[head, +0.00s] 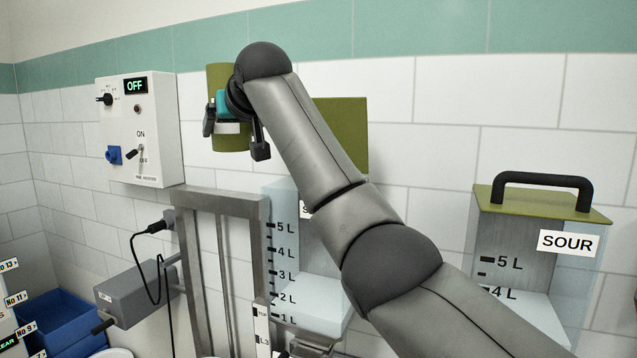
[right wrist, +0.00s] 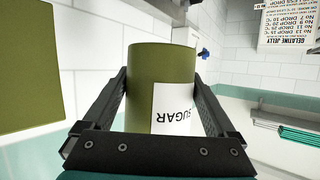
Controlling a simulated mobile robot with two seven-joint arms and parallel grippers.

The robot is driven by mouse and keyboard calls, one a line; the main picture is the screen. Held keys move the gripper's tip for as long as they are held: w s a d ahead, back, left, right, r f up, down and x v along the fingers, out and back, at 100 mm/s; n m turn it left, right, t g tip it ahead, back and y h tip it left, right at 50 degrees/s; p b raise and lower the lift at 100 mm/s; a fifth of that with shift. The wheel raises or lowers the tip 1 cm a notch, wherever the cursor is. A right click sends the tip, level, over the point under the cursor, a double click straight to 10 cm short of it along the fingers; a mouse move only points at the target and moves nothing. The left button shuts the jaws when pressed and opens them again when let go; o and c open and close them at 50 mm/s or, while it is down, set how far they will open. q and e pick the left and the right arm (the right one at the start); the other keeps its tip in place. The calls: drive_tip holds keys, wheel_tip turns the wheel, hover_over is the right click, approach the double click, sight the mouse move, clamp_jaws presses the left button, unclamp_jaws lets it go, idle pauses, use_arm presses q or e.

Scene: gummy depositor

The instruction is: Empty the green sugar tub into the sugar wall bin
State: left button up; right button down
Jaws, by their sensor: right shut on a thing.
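My right gripper (right wrist: 157,95) is shut on the tub, one finger on each side. The clear bin (head: 282,215) has litre marks, a label mostly hidden by my arm, pale contents low down, and a raised olive lid (head: 345,125). My left gripper is not in view.
A SOUR bin (head: 568,243) with a closed, handled lid stands at right. A switch box (head: 160,130) hangs on the wall at left. A metal frame (head: 190,260) stands beside the clear bin. Blue crates (head: 65,315) are at lower left. The lid also shows beside the tub in the wrist view (right wrist: 28,70).

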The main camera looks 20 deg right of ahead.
drive_tip(key=s+b, duration=0.2)
drive_tip(key=s+a+b, duration=0.1)
drive_tip(key=s+b, duration=0.1)
drive_tip(key=s+a+b, duration=0.1)
drive_tip(key=s+b, duration=0.2)
drive_tip(key=shift+a, duration=0.1)
drive_tip(key=shift+s, duration=0.35)
